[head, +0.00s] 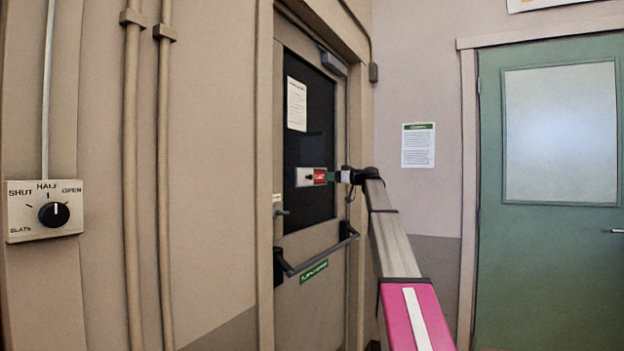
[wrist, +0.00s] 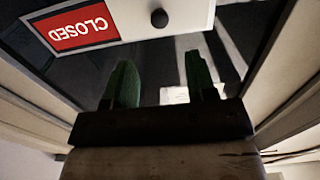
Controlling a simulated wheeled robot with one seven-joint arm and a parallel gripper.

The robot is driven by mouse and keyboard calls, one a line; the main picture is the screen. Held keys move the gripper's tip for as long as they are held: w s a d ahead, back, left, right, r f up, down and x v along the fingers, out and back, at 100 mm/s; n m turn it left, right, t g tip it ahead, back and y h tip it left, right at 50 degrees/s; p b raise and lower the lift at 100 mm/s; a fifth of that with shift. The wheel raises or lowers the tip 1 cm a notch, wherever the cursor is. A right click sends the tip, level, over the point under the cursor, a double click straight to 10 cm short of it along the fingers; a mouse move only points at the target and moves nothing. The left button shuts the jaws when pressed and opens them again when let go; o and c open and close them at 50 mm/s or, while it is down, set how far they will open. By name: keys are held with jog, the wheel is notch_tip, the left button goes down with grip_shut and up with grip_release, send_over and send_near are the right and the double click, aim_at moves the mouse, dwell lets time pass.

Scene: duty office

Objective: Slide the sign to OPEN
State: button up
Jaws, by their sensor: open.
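The sliding sign (head: 303,178) is a small white plate on the dark window of the grey door. Its right part shows a red panel (head: 320,176). In the wrist view the sign (wrist: 190,18) appears upside down, and its red panel (wrist: 75,28) reads CLOSED. A dark round knob (wrist: 159,18) sits on the white part. My gripper (head: 331,176) is in front of the door, close to the sign's right end. In the wrist view my gripper (wrist: 158,65) has two green fingers apart with nothing between them. The knob lies beyond the fingertips, sideways between them.
The door (head: 312,235) has a push bar (head: 318,252) below the window and a small handle (head: 281,212) at its left. A paper notice (head: 297,104) hangs on the window. A slats dial (head: 54,214) is on the left wall. A green door (head: 548,240) stands at right.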

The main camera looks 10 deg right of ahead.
aim_at(309, 177)
jog(key=x, duration=1)
jog(key=shift+f, duration=0.1)
grip_shut()
jog(key=shift+w, duration=0.1)
